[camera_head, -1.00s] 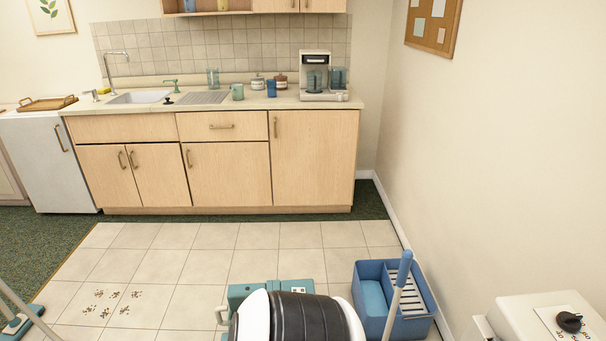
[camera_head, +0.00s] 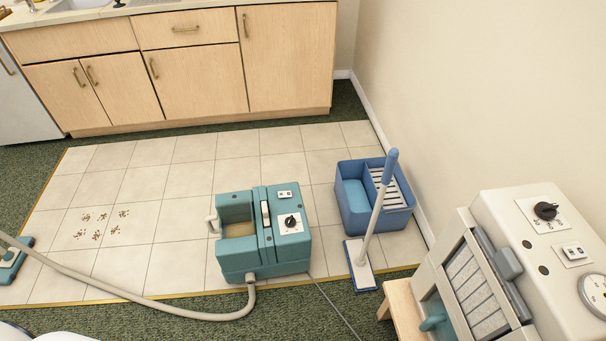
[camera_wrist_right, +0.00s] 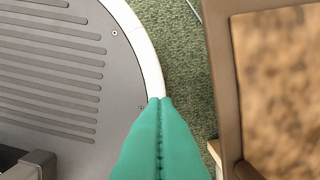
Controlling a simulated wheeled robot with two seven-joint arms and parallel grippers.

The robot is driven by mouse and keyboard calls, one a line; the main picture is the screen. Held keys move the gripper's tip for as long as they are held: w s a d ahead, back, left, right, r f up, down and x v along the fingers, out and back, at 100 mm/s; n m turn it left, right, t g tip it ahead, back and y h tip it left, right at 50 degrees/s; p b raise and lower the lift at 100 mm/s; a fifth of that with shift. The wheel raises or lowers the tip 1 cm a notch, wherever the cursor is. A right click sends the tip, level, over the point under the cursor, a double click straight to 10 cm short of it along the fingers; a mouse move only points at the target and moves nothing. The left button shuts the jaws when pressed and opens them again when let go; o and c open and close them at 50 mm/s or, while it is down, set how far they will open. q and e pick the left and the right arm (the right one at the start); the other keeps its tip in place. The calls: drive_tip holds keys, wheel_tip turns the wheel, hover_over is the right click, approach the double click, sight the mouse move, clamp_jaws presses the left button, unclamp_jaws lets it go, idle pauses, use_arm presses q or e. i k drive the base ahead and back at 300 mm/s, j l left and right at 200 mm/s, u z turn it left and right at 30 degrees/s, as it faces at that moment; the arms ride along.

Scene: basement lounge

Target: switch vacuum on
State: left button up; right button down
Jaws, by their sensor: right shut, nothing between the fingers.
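The vacuum is a teal box-shaped machine (camera_head: 236,262) on the tiled floor, near the front edge of the tiles in the head view. Its top carries a small white rocker switch plate (camera_head: 285,194) and a black knob on a white dial plate (camera_head: 291,221). I cannot tell the switch's position. A beige hose (camera_head: 190,315) runs from its front to a teal floor head (camera_head: 14,262) at the left. My right gripper (camera_wrist_right: 160,100) shows only in the wrist view, shut and empty, with teal fingers over my grey base and green carpet. My left gripper is not in view.
A blue bucket (camera_head: 353,205) and a mop (camera_head: 378,205) stand right of the vacuum. A beige machine (camera_head: 500,215) with a knob, switch and gauge is at the right on a wooden stand (camera_head: 400,305). Brown paw marks (camera_head: 100,225) lie on open tiles. Cabinets (camera_head: 200,70) line the back.

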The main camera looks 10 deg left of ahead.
sight(284, 194)
drive_tip(key=u, duration=0.55)
drive_tip(key=i+l, duration=0.1)
drive_tip(key=i, duration=0.35)
drive_tip(key=i+u, duration=0.15)
drive_tip(key=i, duration=0.35)
